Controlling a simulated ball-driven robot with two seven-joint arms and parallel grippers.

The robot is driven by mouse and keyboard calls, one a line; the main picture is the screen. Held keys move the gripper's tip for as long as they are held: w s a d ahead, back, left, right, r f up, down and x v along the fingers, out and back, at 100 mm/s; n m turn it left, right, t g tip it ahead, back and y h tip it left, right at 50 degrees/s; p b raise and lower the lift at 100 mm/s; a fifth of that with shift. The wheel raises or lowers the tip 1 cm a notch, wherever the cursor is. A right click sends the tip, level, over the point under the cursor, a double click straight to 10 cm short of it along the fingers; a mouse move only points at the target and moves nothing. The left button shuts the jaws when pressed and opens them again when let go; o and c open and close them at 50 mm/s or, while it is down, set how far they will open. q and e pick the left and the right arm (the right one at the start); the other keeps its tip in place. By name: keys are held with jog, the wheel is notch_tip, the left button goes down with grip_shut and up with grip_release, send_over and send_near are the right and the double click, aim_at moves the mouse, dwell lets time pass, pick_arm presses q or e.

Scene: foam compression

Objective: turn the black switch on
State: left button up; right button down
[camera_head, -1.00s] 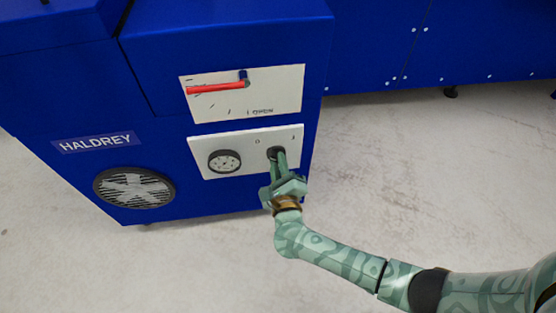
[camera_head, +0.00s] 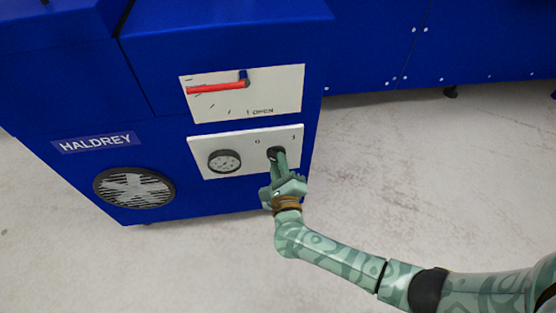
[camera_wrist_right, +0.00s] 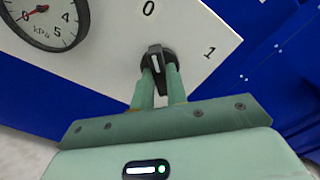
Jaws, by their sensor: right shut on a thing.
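The black switch (camera_head: 273,152) is a round knob on the right of the lower white panel (camera_head: 196,148) on the blue machine. In the right wrist view, the switch (camera_wrist_right: 155,57) has a white line that points up toward the 0 mark (camera_wrist_right: 148,8). The 1 mark (camera_wrist_right: 209,53) is to its right. My right gripper (camera_head: 279,157) is at the panel, shut on the switch. In the right wrist view, the fingers of my right gripper (camera_wrist_right: 160,79) lie on both sides of the knob's grip. My left gripper is not in view.
A dial gauge (camera_head: 224,161) is left of the switch; its needle (camera_wrist_right: 40,9) rests near zero. A red lever (camera_head: 215,88) lies level on the upper white panel (camera_head: 285,90). A round vent (camera_head: 134,188) is lower left. Bare floor (camera_head: 400,190) lies right of the machine.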

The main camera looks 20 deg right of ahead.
jog(key=shift+f, duration=0.1)
jog(key=m, duration=1.6)
jog(key=c, duration=1.7)
grip_release()
jog(key=shift+m, duration=0.6)
jog(key=o, duration=1.3)
jog(key=shift+s, duration=0.15)
jog(key=v, duration=0.6)
jog(key=shift+s+a, duration=0.15)
jog(key=shift+s, duration=0.2)
